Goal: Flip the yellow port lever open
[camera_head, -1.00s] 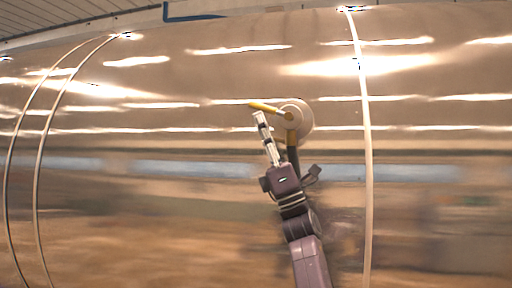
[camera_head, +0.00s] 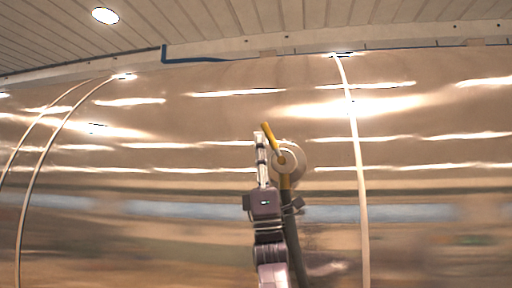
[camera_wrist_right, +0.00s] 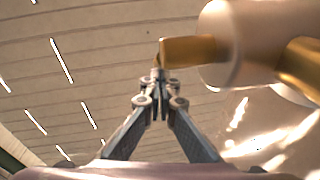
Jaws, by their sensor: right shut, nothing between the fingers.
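The yellow lever (camera_head: 271,138) is on a round pale port (camera_head: 296,160) on the shiny chamber wall. It points steeply up and slightly left from the port's hub. My right gripper (camera_head: 259,136) reaches up from below, just left of the lever, with its tips near the lever's upper end. In the right wrist view the lever (camera_wrist_right: 188,52) sticks out left from the hub (camera_wrist_right: 235,45). The gripper's tips (camera_wrist_right: 158,76) are together, empty, close to the lever's free end; I cannot tell whether they touch it. My left gripper is not in view.
The curved metal chamber wall (camera_head: 430,190) fills most of the head view, with a raised vertical seam (camera_head: 358,170) right of the port and paired seams (camera_head: 45,135) at far left. Wall beside the port is clear. A slatted ceiling (camera_head: 250,25) is above.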

